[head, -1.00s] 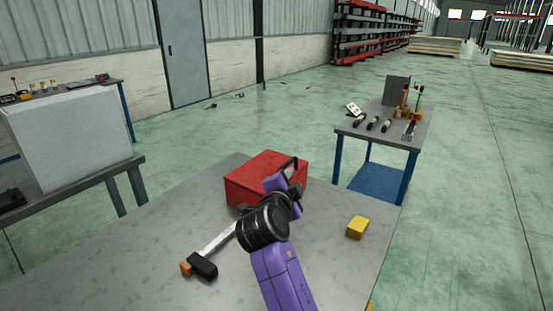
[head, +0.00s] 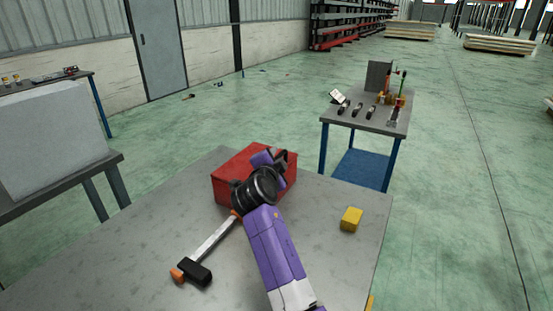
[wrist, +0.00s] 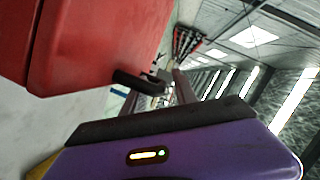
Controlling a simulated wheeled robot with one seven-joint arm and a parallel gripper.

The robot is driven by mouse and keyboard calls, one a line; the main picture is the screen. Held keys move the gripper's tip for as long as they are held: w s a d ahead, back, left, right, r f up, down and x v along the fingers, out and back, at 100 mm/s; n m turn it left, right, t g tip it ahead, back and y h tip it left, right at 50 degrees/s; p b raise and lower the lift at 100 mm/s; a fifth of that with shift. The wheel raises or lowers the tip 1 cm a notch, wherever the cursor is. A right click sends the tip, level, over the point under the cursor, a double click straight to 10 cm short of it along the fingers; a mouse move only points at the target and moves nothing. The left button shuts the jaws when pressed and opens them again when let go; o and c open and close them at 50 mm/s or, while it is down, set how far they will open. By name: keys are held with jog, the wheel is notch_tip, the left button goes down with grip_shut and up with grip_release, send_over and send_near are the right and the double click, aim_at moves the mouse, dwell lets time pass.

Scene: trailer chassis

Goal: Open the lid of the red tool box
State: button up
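The red tool box (head: 228,184) stands on the grey table, its top partly hidden behind my arm. In the wrist view the red tool box (wrist: 95,45) fills the upper left, and its dark handle (wrist: 132,79) sticks out from its side. My gripper (wrist: 158,90) is close beside the box at the handle. Its two fingers look apart, with the handle's end seen between them; I cannot tell whether they touch it. In the head view the gripper's tips are mostly hidden behind my wrist. The lid looks closed.
A hammer (head: 206,243) lies on the table (head: 120,255) left of my arm. A yellow block (head: 351,219) lies to the right. A side table with tools (head: 370,118) stands beyond, and a bench with a grey box (head: 45,145) is at the left.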

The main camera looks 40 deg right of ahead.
jog(key=shift+d, duration=0.1)
grip_shut()
dwell(1.4)
